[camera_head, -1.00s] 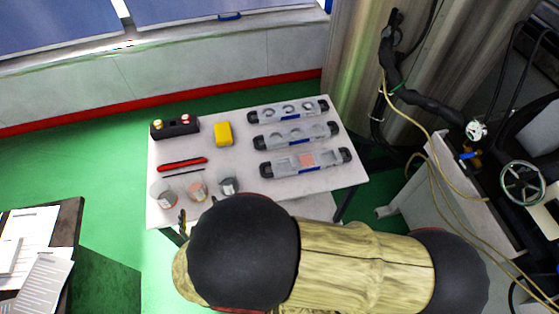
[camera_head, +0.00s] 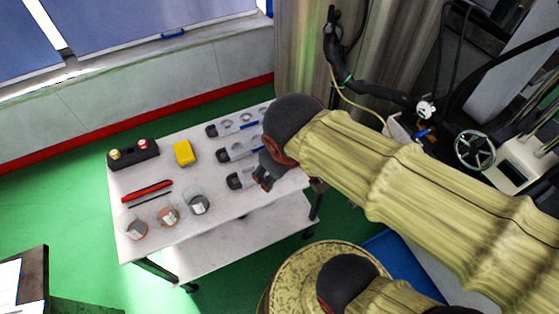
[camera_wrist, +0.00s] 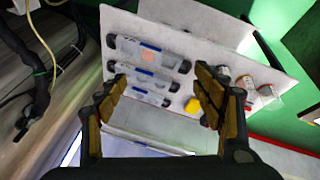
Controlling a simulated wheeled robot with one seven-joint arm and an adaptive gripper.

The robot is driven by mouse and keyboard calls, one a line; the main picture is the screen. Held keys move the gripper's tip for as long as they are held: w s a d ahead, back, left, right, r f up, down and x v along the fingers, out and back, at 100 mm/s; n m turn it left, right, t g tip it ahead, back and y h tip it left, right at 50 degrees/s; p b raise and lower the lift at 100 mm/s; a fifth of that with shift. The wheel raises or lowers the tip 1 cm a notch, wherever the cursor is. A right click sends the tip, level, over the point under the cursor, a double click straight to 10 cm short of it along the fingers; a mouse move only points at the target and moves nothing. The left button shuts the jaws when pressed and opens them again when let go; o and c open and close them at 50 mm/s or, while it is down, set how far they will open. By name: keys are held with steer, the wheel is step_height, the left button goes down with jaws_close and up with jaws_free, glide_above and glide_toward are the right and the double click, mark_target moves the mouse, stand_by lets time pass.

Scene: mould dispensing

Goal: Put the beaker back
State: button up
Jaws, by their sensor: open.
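Three beakers stand upright in a row near the front left of the white table (camera_head: 225,205): a left beaker with grey contents (camera_head: 134,229), a middle one with reddish contents (camera_head: 168,215), and a right one with dark grey contents (camera_head: 199,204). In the wrist view they show at the right, one of them at the edge of the row (camera_wrist: 267,92). My gripper (camera_head: 266,180) is over the right part of the table, beside the moulds and apart from the beakers. The wrist view shows its fingers (camera_wrist: 160,88) spread with nothing between them.
Three clear moulds with black ends lie at the table's right, partly behind my arm; the far one (camera_head: 228,124) shows best. A yellow block (camera_head: 183,153), a dark box with knobs (camera_head: 133,154) and a red tool (camera_head: 147,190) lie left. A handwheel (camera_head: 475,150) stands right.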

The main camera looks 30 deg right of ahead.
steer(key=r+m, duration=0.1)
steer(key=s+r+m+t+y, duration=0.1)
steer(key=a+r+m, duration=0.1)
steer(key=shift+s+r+y, duration=0.15)
steer(key=shift+r+y, duration=0.15)
stand_by(1.1)
